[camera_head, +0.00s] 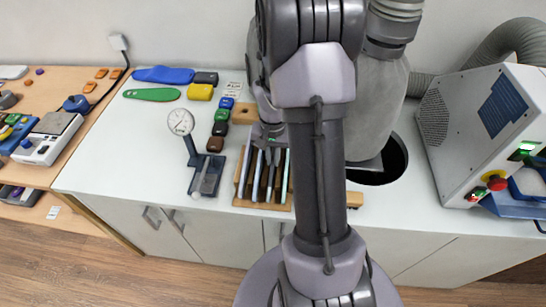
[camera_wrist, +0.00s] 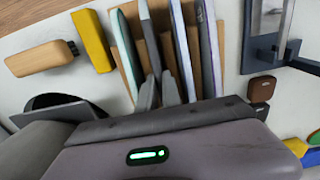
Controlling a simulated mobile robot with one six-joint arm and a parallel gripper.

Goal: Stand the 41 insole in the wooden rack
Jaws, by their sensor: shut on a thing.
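The wooden rack (camera_head: 240,192) stands on the white counter with several thin insoles upright in its slots. It also shows in the wrist view (camera_wrist: 120,66). My gripper (camera_head: 268,149) points down over the rack. In the wrist view its fingers (camera_wrist: 158,94) are shut on a grey insole with a pale edge (camera_wrist: 150,38), which stands upright among the rack's slots. A teal-edged insole (camera_wrist: 127,48) stands to its left; others with pale blue edges (camera_wrist: 182,45) stand to its right. I cannot read a size on any, nor see whether the held one touches the slot bottom.
A dial gauge on a stand (camera_head: 181,123) is left of the rack. Several coloured blocks (camera_head: 220,115) and flat blue (camera_head: 163,74) and green (camera_head: 152,94) insole shapes lie behind. A dark round opening (camera_head: 385,163) and a grey machine (camera_head: 480,125) are on the right.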

